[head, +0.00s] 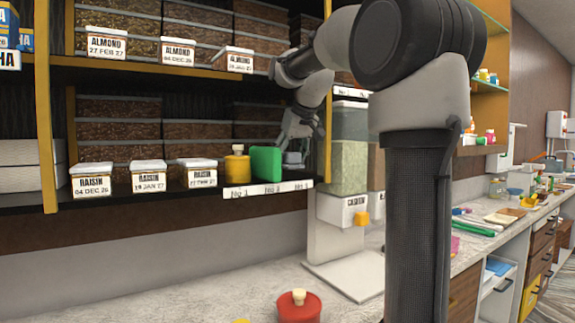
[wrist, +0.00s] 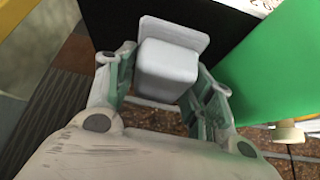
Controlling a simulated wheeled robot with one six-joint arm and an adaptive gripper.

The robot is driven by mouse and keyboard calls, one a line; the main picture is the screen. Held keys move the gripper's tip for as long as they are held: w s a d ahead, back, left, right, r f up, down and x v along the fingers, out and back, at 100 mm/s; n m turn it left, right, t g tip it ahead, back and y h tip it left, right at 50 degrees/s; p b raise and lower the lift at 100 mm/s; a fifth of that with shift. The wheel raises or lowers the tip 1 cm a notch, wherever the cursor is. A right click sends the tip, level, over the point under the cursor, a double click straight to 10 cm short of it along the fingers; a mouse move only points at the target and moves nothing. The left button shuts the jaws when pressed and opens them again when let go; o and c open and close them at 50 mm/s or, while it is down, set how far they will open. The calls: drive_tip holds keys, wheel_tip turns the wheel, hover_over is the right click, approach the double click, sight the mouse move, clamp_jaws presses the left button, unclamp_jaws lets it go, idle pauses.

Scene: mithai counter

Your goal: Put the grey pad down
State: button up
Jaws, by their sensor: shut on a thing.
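The grey pad (wrist: 168,70) is a pale block with a wider flat plate at its far end. My gripper (wrist: 163,88) is shut on it, with a finger on each side of the block in the wrist view. In the head view my gripper (head: 297,140) points down at the right end of the lower shelf, and a small grey part of the pad (head: 292,158) shows below it. The shelf edge strip (head: 268,189) carries the labels No 1, No 2 and No 3. I cannot tell whether the pad touches the shelf.
A green block (head: 266,162) stands close to the left of my gripper, with a yellow jar (head: 237,166) beyond it. White-lidded raisin boxes (head: 198,173) stand farther left. A shelf post (head: 324,100) is close on the right. A red pot (head: 298,307) stands on the counter below.

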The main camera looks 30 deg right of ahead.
sight(287, 165)
drive_tip(key=shift+f, duration=0.9)
drive_tip(key=shift+w+f, duration=0.4)
drive_tip(key=shift+w, duration=0.05)
drive_tip(key=shift+f, duration=0.15)
drive_tip(key=o, duration=1)
